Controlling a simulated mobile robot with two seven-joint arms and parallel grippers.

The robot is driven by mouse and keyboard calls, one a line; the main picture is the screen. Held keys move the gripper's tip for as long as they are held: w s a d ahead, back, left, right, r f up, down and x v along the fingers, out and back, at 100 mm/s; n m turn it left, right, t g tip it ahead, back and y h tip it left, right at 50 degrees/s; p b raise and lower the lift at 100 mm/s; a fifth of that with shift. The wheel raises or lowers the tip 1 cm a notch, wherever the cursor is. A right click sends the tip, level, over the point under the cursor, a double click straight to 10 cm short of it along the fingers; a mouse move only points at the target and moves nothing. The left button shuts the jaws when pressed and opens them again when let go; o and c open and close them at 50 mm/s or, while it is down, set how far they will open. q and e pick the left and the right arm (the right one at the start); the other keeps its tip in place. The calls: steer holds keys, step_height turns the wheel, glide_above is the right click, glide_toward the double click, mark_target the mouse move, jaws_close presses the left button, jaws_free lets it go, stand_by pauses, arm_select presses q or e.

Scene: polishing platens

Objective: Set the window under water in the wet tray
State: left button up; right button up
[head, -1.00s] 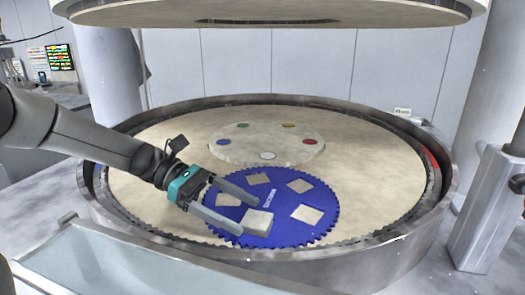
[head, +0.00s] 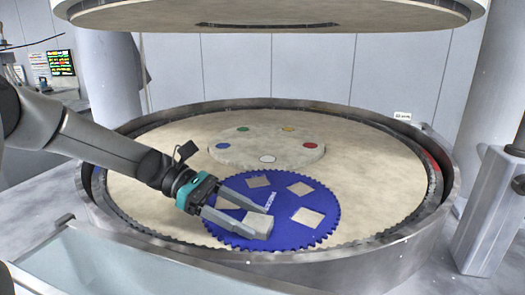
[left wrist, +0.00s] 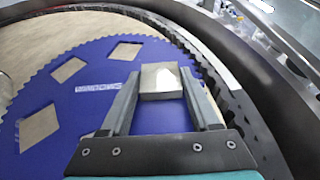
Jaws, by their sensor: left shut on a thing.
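The window (head: 257,224), a pale grey square block, is at the near side of the blue toothed carrier (head: 290,235). My left gripper (head: 263,222) is shut on it, with one finger along each side. In the left wrist view the window (left wrist: 161,80) sits between the fingertips (left wrist: 162,92), low over the carrier; whether it still touches the carrier I cannot tell. The wet tray (head: 68,222), a clear trough with a bluish inside, is at the lower left and is cut off by the picture edge. My right gripper is not in view.
The round platen (head: 385,190) has a raised metal rim (head: 330,265) between carrier and tray. The carrier has several diamond openings. A pale disc with coloured dots (head: 267,148) stands behind it. An upper plate (head: 270,12) hangs overhead, and a grey post (head: 490,210) stands at the right.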

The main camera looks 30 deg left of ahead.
arm_select(q)
steer(key=c, duration=0.5)
steer(key=shift+o, duration=0.2)
steer(key=shift+r+p, duration=0.6)
steer(key=shift+r, duration=0.1)
steer(key=shift+r+p, duration=0.7)
steer(key=shift+r, duration=0.15)
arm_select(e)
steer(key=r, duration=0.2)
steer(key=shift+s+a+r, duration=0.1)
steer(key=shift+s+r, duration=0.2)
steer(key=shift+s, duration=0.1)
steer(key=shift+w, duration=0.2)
